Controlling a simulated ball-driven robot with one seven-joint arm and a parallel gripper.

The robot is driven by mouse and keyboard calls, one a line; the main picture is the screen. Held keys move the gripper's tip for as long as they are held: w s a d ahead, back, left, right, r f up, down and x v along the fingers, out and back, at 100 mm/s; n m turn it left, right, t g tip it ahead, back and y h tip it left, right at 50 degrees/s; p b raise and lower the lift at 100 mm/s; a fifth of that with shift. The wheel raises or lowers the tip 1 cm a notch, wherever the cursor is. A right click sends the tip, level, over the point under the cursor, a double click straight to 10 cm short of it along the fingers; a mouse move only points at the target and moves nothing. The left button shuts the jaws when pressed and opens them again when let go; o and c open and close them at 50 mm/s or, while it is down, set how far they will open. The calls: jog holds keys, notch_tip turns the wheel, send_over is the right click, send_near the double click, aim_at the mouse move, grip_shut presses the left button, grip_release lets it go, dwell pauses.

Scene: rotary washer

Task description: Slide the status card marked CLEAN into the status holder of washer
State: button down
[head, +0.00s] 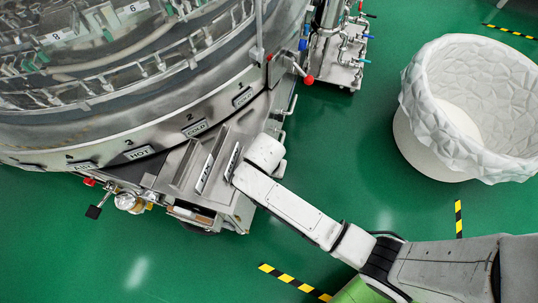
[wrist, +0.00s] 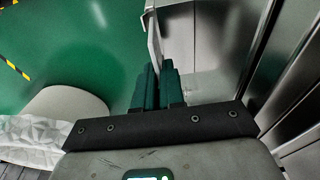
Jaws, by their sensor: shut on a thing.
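My gripper (wrist: 158,68) is shut on a thin pale card (wrist: 153,38), which stands on edge between the two dark green fingers. In the head view, the card (head: 232,160) shows beside the end of my arm, over the metal shelf on the washer's front. Its lettering is too small to read. Left of it, another card (head: 205,172) stands in an upright metal rack. I cannot tell which slot is the status holder, or whether the held card touches one. The fingertips are hidden in the head view.
The round washer (head: 60,120) fills the upper left, with labels such as HOT on its rim. A white lined bin (head: 415,95) stands at right. Green floor between them is clear.

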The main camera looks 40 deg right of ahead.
jog(key=shift+f+b, duration=0.4)
jog(key=shift+f, duration=0.75)
dwell(0.5)
jog(key=c, duration=1.2)
grip_release()
jog(key=shift+o, duration=0.2)
jog(key=o, duration=0.4)
jog(key=shift+r, duration=0.15)
jog(key=shift+r+p, duration=3.9)
jog(key=shift+p, duration=0.4)
